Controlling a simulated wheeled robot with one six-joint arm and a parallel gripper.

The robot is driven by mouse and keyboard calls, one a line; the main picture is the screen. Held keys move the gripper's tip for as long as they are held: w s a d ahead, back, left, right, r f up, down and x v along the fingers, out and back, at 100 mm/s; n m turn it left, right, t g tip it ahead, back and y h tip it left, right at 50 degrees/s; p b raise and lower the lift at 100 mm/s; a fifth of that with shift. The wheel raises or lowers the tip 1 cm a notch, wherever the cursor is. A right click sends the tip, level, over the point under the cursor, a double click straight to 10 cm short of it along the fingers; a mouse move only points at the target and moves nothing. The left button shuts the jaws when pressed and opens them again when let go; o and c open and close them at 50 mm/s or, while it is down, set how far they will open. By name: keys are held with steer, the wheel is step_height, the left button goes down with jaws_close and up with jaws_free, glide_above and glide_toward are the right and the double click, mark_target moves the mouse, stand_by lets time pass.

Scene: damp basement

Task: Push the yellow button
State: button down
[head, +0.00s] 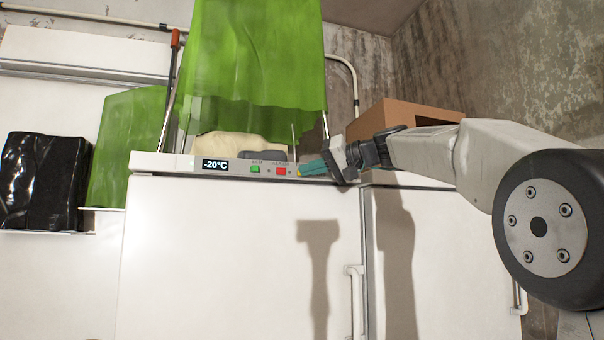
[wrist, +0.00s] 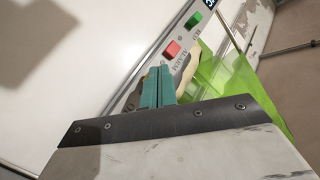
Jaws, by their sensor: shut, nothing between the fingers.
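The control panel (head: 228,166) runs along the top edge of a white freezer. It carries a -20°C display, a green button (head: 255,169) and a red button (head: 281,171). A sliver of the yellow button (head: 299,173) shows just right of the red one, mostly hidden by my gripper (head: 306,168). My gripper's teal fingers are shut and empty, with their tips at the panel. In the wrist view the fingers (wrist: 159,72) point at the panel below the red button (wrist: 172,49). I cannot tell whether the tips touch the yellow button.
A green translucent sheet (head: 258,60) hangs above the panel. A cardboard box (head: 400,112) stands behind my arm, and a pale lumpy bundle (head: 240,146) lies behind the panel. A black bag (head: 42,180) sits on a shelf at left. The freezer's white front is clear.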

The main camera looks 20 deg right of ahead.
steer(key=shift+w, duration=0.25)
stand_by(0.3)
steer(key=shift+s, duration=0.75)
steer(key=shift+s, duration=2.95)
